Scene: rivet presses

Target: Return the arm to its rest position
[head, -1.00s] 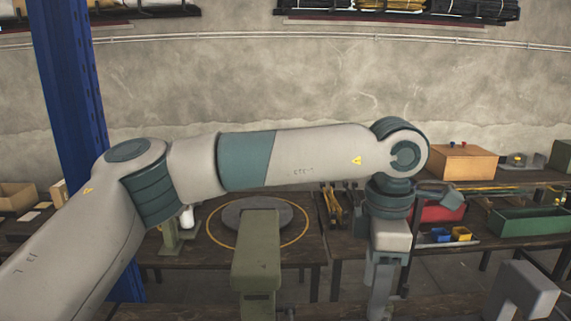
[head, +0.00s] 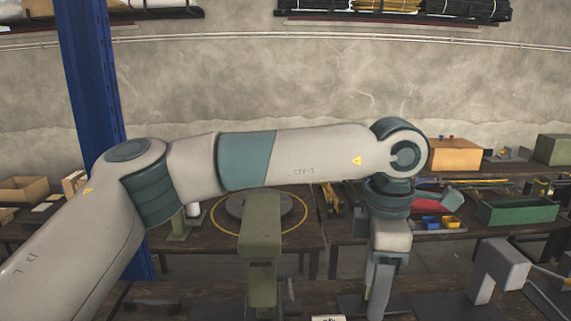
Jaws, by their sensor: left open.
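My left arm comes in from the left and stretches across the middle of the head view, its wrist bending down at the right. My left gripper (head: 379,290) hangs below the wrist, pointing down, over the near bench. Nothing shows in it, and its fingertips are near the lower edge of the picture. An olive-green press (head: 262,240) stands upright left of the gripper, apart from it. A grey press (head: 497,268) stands to the right of the gripper, also apart. My right gripper is not in view.
Behind are a round grey turntable (head: 236,207) inside a yellow ring, an orange-tan box (head: 455,154), a green tray (head: 517,211) and small blue and yellow bins (head: 431,222). A blue post (head: 92,90) rises at left, behind my arm. The near bench (head: 190,301) has bare room at left.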

